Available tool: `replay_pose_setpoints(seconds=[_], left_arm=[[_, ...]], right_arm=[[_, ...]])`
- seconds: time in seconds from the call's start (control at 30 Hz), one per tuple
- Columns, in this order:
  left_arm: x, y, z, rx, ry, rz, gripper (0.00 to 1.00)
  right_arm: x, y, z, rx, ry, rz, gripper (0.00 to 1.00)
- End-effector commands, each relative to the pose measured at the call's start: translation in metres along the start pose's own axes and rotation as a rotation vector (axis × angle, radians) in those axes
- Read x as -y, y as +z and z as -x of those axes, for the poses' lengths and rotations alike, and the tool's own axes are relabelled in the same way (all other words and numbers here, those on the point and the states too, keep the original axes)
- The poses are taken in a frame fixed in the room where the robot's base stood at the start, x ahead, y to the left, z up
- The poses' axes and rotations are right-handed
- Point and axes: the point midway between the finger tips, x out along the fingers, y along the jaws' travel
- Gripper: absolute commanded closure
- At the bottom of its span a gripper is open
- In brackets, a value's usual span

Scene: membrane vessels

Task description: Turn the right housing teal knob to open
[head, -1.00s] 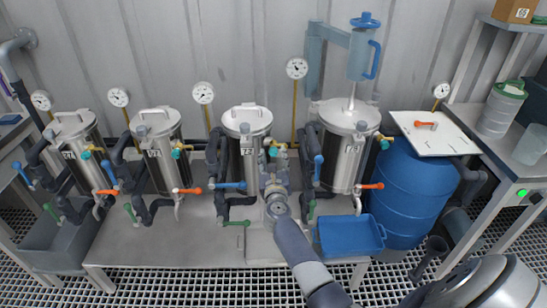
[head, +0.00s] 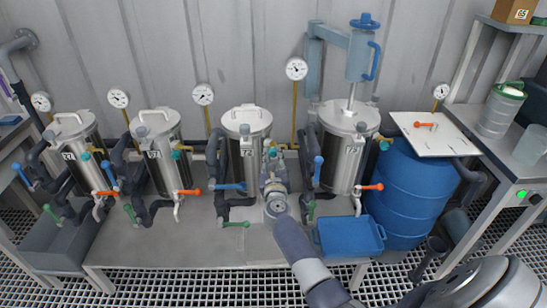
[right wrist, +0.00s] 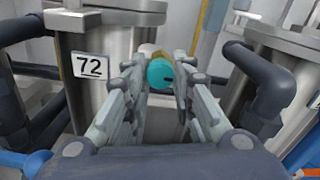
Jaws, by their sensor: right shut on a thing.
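The steel housing (head: 247,130) labelled 72 stands third from the left, with a teal knob (right wrist: 160,72) on a brass fitting at its right side. My right gripper (head: 272,158) reaches up from below to this knob. In the right wrist view its two fingers (right wrist: 163,85) stand on either side of the knob, closed on it; the fingers hide its edges. The rightmost housing (head: 338,165) stands apart to the right, with a brass fitting (head: 384,143) at its right side. My left gripper is not in view.
Dark pipes and a blue-handled valve (head: 318,168) stand close between the two right housings. An orange-handled valve (head: 371,187), a blue tray (head: 349,236) and a blue barrel (head: 405,195) lie to the right. The steel bench (head: 180,250) is fairly clear at the front.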

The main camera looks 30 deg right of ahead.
Motion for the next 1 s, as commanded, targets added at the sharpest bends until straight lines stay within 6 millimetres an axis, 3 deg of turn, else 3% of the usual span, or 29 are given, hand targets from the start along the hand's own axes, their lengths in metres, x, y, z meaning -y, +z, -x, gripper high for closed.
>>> replay_pose_setpoints(seconds=[0.27,1.0], left_arm=[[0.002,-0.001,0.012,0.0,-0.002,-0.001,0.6],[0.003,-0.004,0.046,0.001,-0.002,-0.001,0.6]], right_arm=[[0.0,0.001,0.0,-0.003,0.0,0.162,1.0],[0.0,0.001,0.001,-0.003,0.002,0.857,1.0]])
